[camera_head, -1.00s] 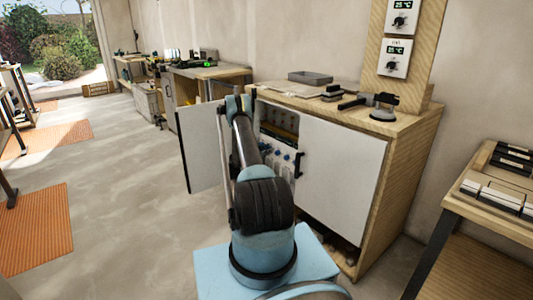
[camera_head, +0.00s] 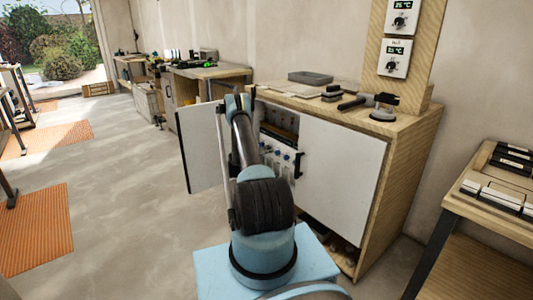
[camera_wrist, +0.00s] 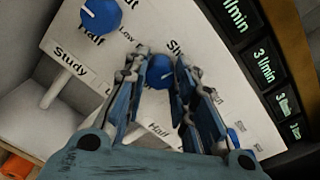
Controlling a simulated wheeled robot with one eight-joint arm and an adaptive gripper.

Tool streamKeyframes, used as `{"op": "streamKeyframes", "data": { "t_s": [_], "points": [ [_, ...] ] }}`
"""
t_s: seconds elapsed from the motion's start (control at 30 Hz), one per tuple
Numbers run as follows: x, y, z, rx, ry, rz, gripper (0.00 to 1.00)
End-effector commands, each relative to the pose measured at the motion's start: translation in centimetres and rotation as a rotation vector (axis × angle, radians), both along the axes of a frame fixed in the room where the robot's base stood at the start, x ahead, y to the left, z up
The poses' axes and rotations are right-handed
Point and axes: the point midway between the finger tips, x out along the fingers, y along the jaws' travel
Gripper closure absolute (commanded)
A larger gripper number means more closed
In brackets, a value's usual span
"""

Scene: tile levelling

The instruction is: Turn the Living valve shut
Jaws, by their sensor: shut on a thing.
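In the wrist view, my gripper (camera_wrist: 160,68) is shut on a blue round knob (camera_wrist: 160,72) on a white valve panel (camera_wrist: 140,35). "Shut" partly shows above this knob and "Half" below it. Its room label is hidden by my fingers, so I cannot read whether it is the Living valve. Its pointer setting is also unclear. Another blue knob (camera_wrist: 100,15) with a "Study" label below it is at the upper left. Part of a further knob (camera_wrist: 236,138) shows behind my right finger. In the head view, my arm hides the gripper; the panel (camera_head: 285,149) shows inside the cabinet.
The cabinet's left door (camera_head: 200,150) stands open beside my arm, and its right door (camera_head: 340,180) covers the other half. Dark displays (camera_wrist: 262,62) reading l/min line the panel's right side in the wrist view. Open floor (camera_head: 130,210) lies to the left.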

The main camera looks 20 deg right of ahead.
Motion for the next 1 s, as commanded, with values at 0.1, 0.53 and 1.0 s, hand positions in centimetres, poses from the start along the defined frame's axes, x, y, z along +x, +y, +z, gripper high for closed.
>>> {"op": "streamKeyframes", "data": {
  "t_s": [0.1, 0.53, 1.0],
  "points": [
    [0.35, 0.34, -0.08, -0.032, 0.092, 0.009, 0.99],
    [0.4, 0.37, -0.09, -0.119, 0.328, 0.01, 0.99],
    [0.41, 0.37, -0.11, -0.137, 0.378, 0.01, 0.99]
  ]
}}
